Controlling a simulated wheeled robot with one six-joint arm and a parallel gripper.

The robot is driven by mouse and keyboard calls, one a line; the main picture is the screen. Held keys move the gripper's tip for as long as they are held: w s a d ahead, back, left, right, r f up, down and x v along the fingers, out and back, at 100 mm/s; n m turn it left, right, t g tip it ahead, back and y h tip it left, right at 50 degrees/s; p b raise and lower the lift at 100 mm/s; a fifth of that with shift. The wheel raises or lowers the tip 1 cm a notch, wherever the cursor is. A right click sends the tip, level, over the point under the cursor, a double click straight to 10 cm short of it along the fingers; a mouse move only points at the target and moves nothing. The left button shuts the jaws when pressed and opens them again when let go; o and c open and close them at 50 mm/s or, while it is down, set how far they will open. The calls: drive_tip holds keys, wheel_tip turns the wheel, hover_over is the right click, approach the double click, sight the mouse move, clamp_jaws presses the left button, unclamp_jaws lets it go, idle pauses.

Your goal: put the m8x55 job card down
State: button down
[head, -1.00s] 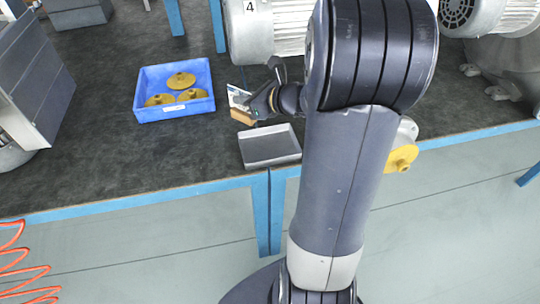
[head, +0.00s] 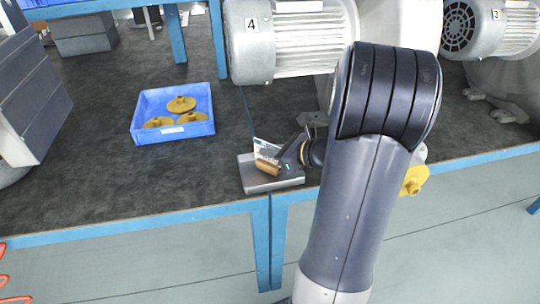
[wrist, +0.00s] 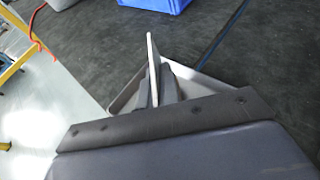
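The job card (head: 265,146) is a thin pale card with print too small to read, and a brown piece shows at its lower edge. My gripper (head: 275,160) is shut on it and holds it upright, slightly tilted, over the shallow grey tray (head: 262,187) at the bench's front edge. In the wrist view the card (wrist: 153,55) stands nearly edge-on between the fingers of my gripper (wrist: 155,92), with the tray (wrist: 124,101) around and beneath. I cannot tell whether the card touches the tray floor.
A blue bin (head: 146,134) with yellow flanged parts stands behind and left of the tray. The blower marked 4 (head: 290,45) stands behind it. A grey cabinet (head: 35,95) is at far left. The dark bench top (head: 85,180) is clear left of the tray.

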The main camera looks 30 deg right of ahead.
drive_tip(key=shift+f, duration=0.4)
drive_tip(key=shift+f, duration=0.15)
drive_tip(key=c, duration=1.6)
unclamp_jaws()
drive_tip(key=shift+c, duration=0.2)
drive_tip(key=shift+r, duration=0.2)
drive_tip(key=p+v, duration=0.1)
drive_tip(key=v, duration=1.1)
drive_tip(key=shift+f, duration=0.15)
